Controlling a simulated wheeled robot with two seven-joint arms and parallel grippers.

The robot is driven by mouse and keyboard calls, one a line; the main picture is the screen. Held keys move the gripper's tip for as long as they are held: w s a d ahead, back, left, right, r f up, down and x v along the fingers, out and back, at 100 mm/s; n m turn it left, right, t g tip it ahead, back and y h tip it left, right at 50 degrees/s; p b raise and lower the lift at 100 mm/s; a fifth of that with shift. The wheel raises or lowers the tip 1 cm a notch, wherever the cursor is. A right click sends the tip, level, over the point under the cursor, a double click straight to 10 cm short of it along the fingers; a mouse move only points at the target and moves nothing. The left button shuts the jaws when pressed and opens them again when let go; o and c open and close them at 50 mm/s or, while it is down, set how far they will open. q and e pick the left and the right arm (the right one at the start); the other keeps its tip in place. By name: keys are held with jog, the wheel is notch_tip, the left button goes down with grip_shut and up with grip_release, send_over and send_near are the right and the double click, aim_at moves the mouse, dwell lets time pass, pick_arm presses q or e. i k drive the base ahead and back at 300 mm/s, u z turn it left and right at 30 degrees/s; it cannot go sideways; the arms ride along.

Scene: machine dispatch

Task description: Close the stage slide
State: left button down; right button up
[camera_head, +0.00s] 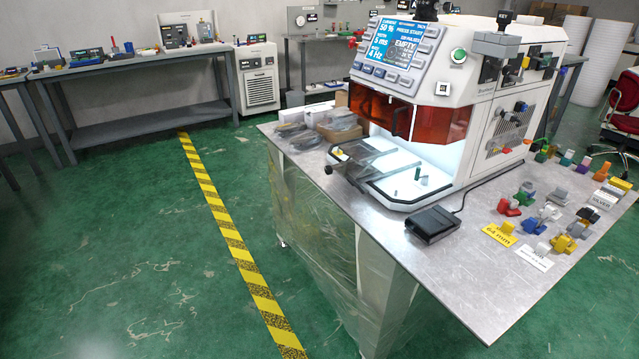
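The stage slide (405,192) is a white tray with a dark edge at the front of the white machine (478,100). It sticks out from under the orange window (405,115) onto the metal table. A small green post (417,173) stands on it. A dark bar with a round black knob (328,170) is at its left front corner. The inside of the machine behind the slide is brightly lit and partly hidden by the window. Neither of my grippers shows in this view.
A black foot pedal (432,224) with a cable lies in front of the machine. Clear bags and boxes (330,125) lie left of it. Several coloured parts and label cards (498,235) cover the table's right side. The green floor left of the table (470,275) is clear.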

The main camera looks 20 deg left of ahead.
aim_at(357, 174)
jog(key=u, duration=0.65)
jog(key=i, duration=1.7)
jog(key=z, duration=0.6)
